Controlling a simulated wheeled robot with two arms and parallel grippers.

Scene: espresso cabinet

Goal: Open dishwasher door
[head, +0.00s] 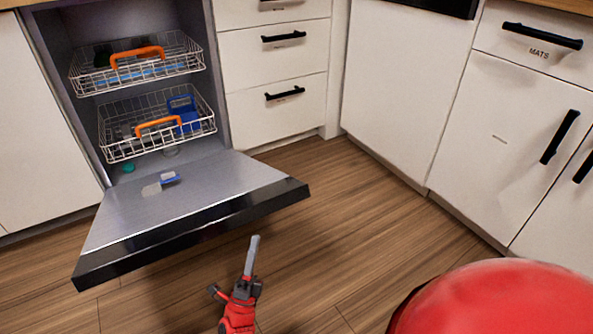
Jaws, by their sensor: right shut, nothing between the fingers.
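The dishwasher door (205,192) is folded down, its inner steel face up and its black edge toward me. It slopes slightly and hangs above the floor. The dishwasher's interior (172,157) is open to view. My right gripper (254,240) is shut and empty. In the picture it is just below the door's black front edge, apart from it as far as I can see. My left gripper is not in view.
An upper rack (92,84) and a lower rack (108,150) with orange handles sit inside the dishwasher. White drawers (272,58) and cabinets (500,125) stand to the right. The wooden floor (350,210) is clear.

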